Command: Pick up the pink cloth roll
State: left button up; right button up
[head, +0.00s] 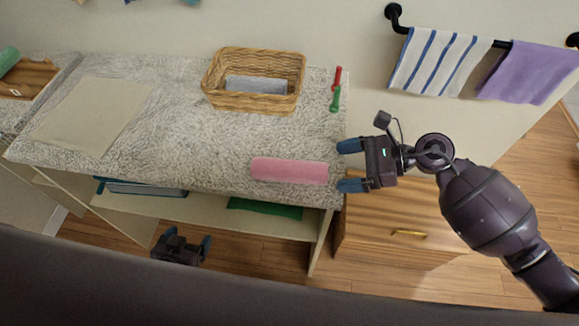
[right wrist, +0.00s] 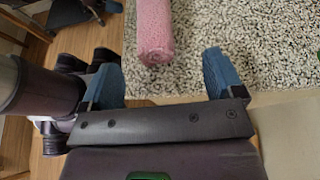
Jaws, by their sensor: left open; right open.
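The pink cloth roll (head: 290,171) lies on the speckled countertop (head: 190,130) near its right front edge, its long side running left to right in the head view. My right gripper (head: 350,166) is open and empty, just right of the roll's right end, fingers pointing at it. In the right wrist view the roll (right wrist: 155,32) lies ahead of the gripper (right wrist: 165,78), nearer the left finger, with its near end short of the space between the blue fingertips. My left gripper (head: 187,243) is open and empty, low in front of the shelf unit, away from the roll.
A wicker basket (head: 255,106) holding something grey stands at the counter's back. A red and green item (head: 336,90) lies to its right. A beige cloth (head: 92,115) lies at left. Folded items sit on the lower shelf (head: 215,206). Towels (head: 437,62) hang on a wall rail.

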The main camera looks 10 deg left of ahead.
aim_at(316, 170)
jog(key=shift+x, duration=1.3)
jog(key=x, duration=0.3)
jog(key=shift+s+a+p, duration=0.15)
jog(key=shift+s+p, duration=0.05)
jog(key=shift+p, duration=0.15)
jog(key=shift+a+f, duration=0.15)
jog(key=shift+a, duration=0.2)
jog(key=c, duration=0.6)
pick_arm(q)
jog(key=shift+w+r, duration=0.2)
jog(key=shift+r, duration=0.45)
pick_arm(e)
jog(key=c, duration=0.4)
